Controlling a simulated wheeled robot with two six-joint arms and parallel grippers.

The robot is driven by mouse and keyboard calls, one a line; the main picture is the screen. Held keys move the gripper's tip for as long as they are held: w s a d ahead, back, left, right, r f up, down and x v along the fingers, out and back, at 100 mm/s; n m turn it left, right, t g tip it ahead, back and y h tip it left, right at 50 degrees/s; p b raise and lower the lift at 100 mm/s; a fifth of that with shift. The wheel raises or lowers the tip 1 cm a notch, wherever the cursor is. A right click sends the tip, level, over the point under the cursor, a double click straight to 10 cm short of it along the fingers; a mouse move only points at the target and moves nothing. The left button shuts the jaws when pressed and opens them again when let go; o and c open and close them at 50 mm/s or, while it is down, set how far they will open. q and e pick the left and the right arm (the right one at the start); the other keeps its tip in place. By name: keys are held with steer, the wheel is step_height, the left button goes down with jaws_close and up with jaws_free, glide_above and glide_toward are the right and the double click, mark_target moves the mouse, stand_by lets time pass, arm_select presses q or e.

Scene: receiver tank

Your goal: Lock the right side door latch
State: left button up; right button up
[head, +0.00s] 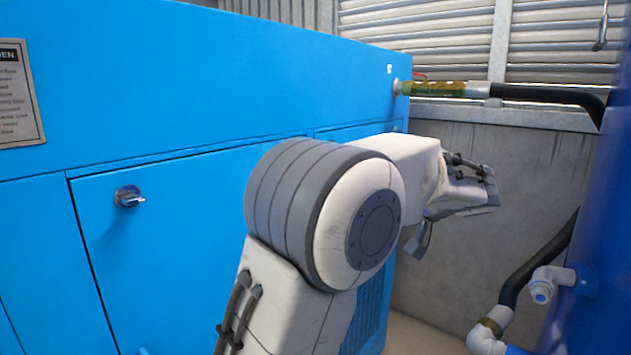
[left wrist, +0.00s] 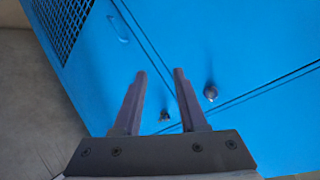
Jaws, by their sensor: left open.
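My left gripper (left wrist: 160,73) is open and empty, its two fingers pointing at the blue cabinet front in the left wrist view. A small latch with a protruding tab (left wrist: 165,116) shows between the fingers, beside a door seam. A second, rounder latch (left wrist: 210,93) sits across the seam, just right of the right finger. In the head view, a metal latch (head: 130,197) with a tab pointing right is near the upper left of a blue door (head: 190,240). I cannot tell which wrist-view latch, if either, matches it. My left arm hides the doors farther right. My right gripper is not in view.
A hose with a yellow-green section (head: 438,89) leaves the cabinet's upper right end. White pipe fittings (head: 545,285) and a blue tank (head: 612,220) stand at the right. A dark grille (left wrist: 65,25) and a door handle (left wrist: 118,28) show in the wrist view.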

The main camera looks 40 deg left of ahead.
arm_select(q)
steer(key=w+a+r+n+y, duration=0.1)
steer(key=a+r+n+y, duration=0.1)
steer(key=a, duration=0.5)
steer(key=w+a+r+n+g+y+p, duration=0.1)
steer(key=w+a+r+n+y, duration=0.1)
steer(key=a, duration=0.4)
steer(key=w+a+r+n+g+y, duration=0.1)
steer(key=a+r+n+y, duration=0.1)
steer(key=a+r+n, duration=0.2)
steer(key=a+n, duration=0.1)
steer(key=a, duration=0.2)
steer(key=shift+w+a+r+p, duration=0.15)
steer(key=shift+a+r+p, duration=0.15)
steer(key=shift+p, duration=0.1)
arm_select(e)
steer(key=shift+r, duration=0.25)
arm_select(q)
steer(key=shift+g, duration=0.3)
jaws_close()
